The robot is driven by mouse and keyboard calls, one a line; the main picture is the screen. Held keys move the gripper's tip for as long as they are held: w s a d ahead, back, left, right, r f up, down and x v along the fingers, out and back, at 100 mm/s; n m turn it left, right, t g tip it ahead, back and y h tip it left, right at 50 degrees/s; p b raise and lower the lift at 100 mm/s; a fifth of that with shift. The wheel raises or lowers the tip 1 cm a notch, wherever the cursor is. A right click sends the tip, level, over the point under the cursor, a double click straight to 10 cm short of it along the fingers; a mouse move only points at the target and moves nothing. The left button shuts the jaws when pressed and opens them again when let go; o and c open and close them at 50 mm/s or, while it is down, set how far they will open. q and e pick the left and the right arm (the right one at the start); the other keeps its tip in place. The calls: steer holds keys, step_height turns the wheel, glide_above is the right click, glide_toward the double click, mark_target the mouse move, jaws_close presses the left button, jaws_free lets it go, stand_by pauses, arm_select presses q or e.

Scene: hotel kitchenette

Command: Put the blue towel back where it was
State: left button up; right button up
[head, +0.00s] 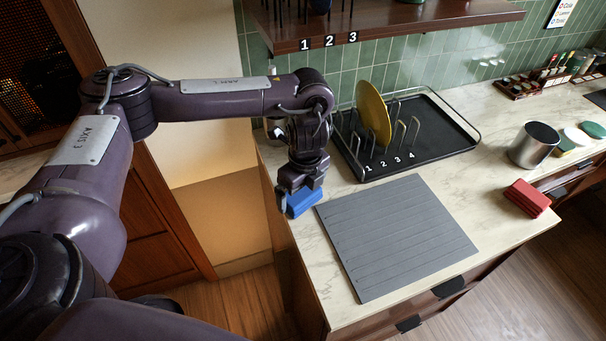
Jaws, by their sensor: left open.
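The blue towel (305,202) is a small folded block at the left edge of the counter, beside the grey ribbed mat's upper left corner. My left gripper (297,199) points down right at the towel, with its jaws open. The fingers partly hide the towel; I cannot tell whether they touch it, or whether it rests fully on the counter. My right gripper is not in view.
The grey mat (396,236) lies bare on the counter. Behind it stands a black dish rack (447,143) with a yellow plate (373,113) upright in it. A red folded stack (527,198) and a metal canister (534,145) are at the right. A wooden shelf (420,20) overhangs the back.

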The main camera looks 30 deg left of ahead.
mark_target(305, 195)
arm_select(q)
step_height(305, 195, up, 11)
steer(key=d+p, duration=0.1)
steer(key=shift+s+r, duration=0.15)
steer(key=shift+s, duration=0.05)
stand_by(0.5)
